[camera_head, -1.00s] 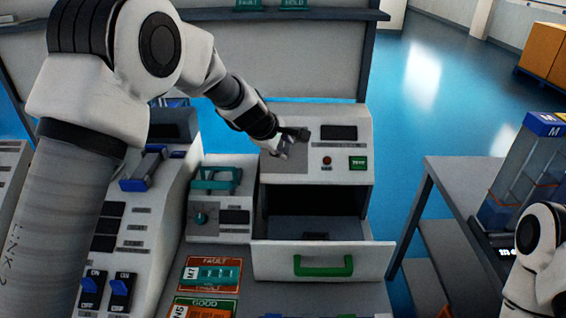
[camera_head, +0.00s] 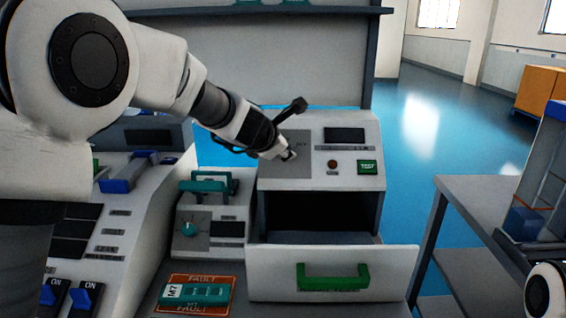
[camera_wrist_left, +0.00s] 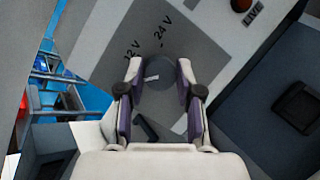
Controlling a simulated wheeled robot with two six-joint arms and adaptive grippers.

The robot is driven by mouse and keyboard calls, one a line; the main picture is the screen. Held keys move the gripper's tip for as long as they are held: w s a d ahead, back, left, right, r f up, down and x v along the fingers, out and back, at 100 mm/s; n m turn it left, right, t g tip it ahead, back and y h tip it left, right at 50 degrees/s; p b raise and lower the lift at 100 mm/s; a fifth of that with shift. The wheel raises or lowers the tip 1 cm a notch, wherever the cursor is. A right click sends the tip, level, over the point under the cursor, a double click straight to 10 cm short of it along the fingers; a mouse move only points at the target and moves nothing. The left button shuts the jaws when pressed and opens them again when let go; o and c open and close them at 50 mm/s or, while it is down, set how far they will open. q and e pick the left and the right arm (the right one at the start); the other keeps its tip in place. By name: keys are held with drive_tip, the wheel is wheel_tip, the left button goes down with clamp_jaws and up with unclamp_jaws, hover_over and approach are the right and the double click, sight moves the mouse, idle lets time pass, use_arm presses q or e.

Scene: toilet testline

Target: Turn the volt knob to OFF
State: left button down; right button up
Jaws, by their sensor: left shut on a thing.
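The volt knob (camera_wrist_left: 160,72) is a dark round knob on a grey plate (camera_wrist_left: 195,45) of the white tester (camera_head: 270,183). The labels "12 V" and "24 V" are printed on the plate beside it. A small pale mark shows on the knob's near left part; no OFF label is readable. My left gripper (camera_wrist_left: 159,78) has its two fingers on either side of the knob, shut on it. In the head view my left gripper (camera_head: 285,154) is at the plate and hides the knob. My right gripper is out of view.
The tester has a dark screen (camera_head: 344,135), a red button (camera_head: 333,164) and a green TEST button (camera_head: 367,167). Below, its drawer (camera_head: 280,259) with a green handle (camera_head: 333,277) is pulled out. A smaller teal-knobbed unit (camera_head: 228,229) stands left. A grey table (camera_head: 480,190) is at right.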

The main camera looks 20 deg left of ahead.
use_arm(q)
drive_tip(key=shift+f+n+t+y+b, duration=0.15)
drive_tip(key=shift+n+t+y+b, duration=0.15)
drive_tip(key=shift+n+b, duration=0.8)
drive_tip(key=c, duration=0.8)
unclamp_jaws()
drive_tip(key=shift+o, duration=0.2)
drive_tip(key=shift+s, duration=0.1)
drive_tip(key=v, duration=0.7)
drive_tip(key=shift+s, duration=0.1)
